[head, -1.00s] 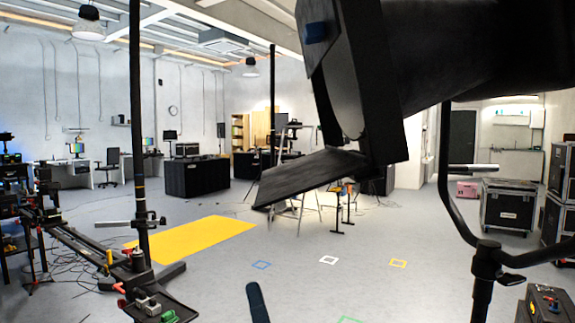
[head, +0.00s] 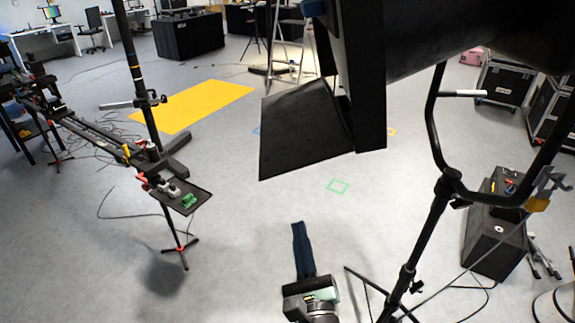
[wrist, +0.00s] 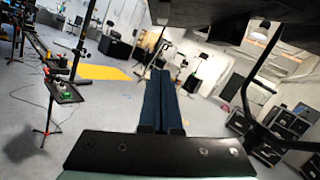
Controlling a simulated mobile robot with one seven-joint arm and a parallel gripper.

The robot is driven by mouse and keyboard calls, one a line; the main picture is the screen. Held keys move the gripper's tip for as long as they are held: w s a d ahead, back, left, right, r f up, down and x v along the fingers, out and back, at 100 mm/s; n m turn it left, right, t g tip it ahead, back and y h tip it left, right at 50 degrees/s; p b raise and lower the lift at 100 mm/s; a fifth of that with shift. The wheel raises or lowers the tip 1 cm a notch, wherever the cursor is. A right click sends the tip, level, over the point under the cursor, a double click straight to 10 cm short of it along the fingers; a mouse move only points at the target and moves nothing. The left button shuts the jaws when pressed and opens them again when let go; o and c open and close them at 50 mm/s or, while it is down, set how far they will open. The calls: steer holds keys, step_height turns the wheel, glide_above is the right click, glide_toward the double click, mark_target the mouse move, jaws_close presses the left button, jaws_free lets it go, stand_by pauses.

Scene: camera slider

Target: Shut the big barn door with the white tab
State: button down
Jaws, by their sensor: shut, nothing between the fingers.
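A large black lamp head (head: 430,40) fills the upper right of the head view. A big flat black barn door (head: 305,130) hangs from its front edge and sticks out to the left, standing open at an angle. I cannot make out a white tab on it. My gripper (head: 297,226) is at the bottom middle of the head view, below the barn door and apart from it. Its long dark blue fingers are shut together and empty. In the wrist view the fingers (wrist: 160,72) point ahead, with dark lamp parts (wrist: 235,15) overhead.
The lamp's stand and curved yoke (head: 437,130) rise at the right, with a white-ended lever on the yoke. A black case (head: 497,232) stands beyond it. A slider rail (head: 95,135) on supports is at the left. Floor between them is open.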

steer(key=w+a+r+p, duration=0.3)
steer(key=w+r+p, duration=0.2)
steer(key=w, duration=0.4)
steer(key=shift+w+r, duration=0.2)
steer(key=shift+r, duration=0.3)
steer(key=shift+a+r, duration=0.1)
